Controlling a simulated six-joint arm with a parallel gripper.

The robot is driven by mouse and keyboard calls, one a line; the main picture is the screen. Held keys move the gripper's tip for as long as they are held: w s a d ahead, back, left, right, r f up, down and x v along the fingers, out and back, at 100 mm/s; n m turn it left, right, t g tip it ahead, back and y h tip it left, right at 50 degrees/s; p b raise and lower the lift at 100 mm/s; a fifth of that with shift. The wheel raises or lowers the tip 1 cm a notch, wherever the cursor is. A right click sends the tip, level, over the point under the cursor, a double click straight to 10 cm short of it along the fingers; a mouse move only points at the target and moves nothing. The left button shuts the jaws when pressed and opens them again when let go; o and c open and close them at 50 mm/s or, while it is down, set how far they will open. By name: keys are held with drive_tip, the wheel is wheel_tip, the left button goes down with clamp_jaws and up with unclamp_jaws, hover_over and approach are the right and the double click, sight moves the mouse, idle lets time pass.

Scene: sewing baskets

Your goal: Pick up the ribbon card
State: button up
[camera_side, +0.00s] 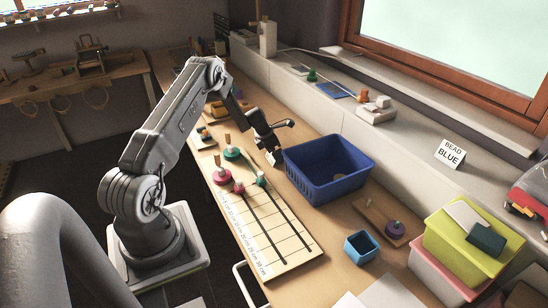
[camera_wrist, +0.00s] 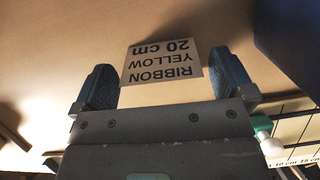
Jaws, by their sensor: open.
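The ribbon card (camera_wrist: 162,62) is a pale card with dark print reading "RIBBON YELLOW 20 cm", upside down in the wrist view. In the side view the card (camera_side: 272,158) is a small white patch below my gripper (camera_side: 268,148), left of the blue basket. In the wrist view my gripper (camera_wrist: 163,70) is open, with one blue-grey finger on each side of the card. The card's near edge is close to the gripper body. I cannot tell whether either finger touches it.
A blue basket (camera_side: 308,181) stands close to the right of my gripper. A ruled board (camera_side: 280,240) with spools and cords lies in front. A small blue bin (camera_side: 361,247) and a yellow box (camera_side: 455,257) are further right. A "BEAD BLUE" card (camera_side: 452,154) stands on the ledge.

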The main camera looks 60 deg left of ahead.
drive_tip(key=shift+x, duration=1.05)
drive_tip(key=c, duration=0.8)
drive_tip(key=shift+r, duration=0.15)
